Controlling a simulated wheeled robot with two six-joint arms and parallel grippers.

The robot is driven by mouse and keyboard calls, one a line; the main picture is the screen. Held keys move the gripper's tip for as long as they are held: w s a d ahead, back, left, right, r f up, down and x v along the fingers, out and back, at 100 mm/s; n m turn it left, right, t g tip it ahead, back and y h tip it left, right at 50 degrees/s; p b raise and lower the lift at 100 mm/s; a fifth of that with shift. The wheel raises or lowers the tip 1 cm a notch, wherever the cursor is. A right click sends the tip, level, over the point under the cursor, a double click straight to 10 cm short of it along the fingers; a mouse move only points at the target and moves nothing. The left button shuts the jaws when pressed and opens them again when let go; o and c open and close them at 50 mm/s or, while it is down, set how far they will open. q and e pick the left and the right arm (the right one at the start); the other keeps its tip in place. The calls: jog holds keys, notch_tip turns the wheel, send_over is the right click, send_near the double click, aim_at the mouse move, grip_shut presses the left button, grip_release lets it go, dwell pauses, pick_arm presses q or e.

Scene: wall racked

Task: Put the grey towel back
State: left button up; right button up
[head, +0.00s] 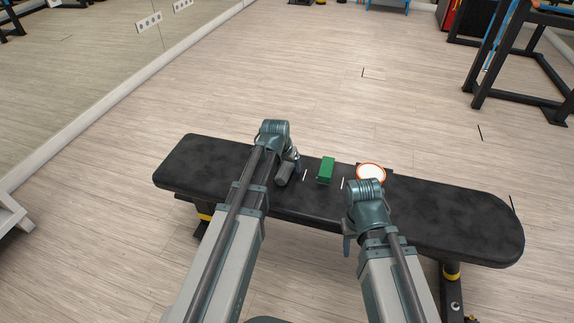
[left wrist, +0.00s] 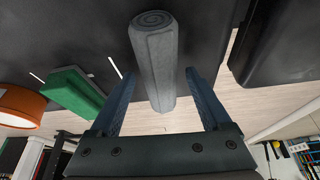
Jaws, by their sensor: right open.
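The grey towel (head: 284,173) is a rolled cylinder on the black bench, partly hidden by my left arm in the head view. In the left wrist view, the towel (left wrist: 153,60) extends between the fingers of my left gripper (left wrist: 162,105). Those fingers are apart, with a visible gap on each side of the towel. In the head view my left gripper (head: 295,164) is mostly hidden behind its wrist, close to the towel. My right gripper (head: 347,243) is at the bench's near edge, mostly hidden by its wrist; it is open, and nothing shows in it.
The black bench (head: 450,215) also bears a green block (head: 326,168) and a round white thing with an orange rim (head: 371,172), both right of the towel. Short white marks lie between them. The bench's left and right ends are clear. A black rack stands at upper right.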

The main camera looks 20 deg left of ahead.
pick_arm(q)
jog(key=shift+r, duration=0.1)
jog(key=p+v, duration=1.3)
jog(key=v, duration=0.1)
jog(key=s+d+f+m+g+y, duration=0.1)
jog(key=s+d+g, duration=0.2)
jog(key=s+d, duration=0.5)
jog(key=s+d+f+m+g+y, duration=0.1)
jog(key=s+d+m+g, duration=0.1)
jog(key=s+d, duration=0.6)
notch_tip(320, 180, up, 28)
jog(key=s+a+p, duration=0.2)
jog(key=p, duration=2.5)
jog(key=shift+p, duration=0.35)
jog(key=shift+s, duration=0.1)
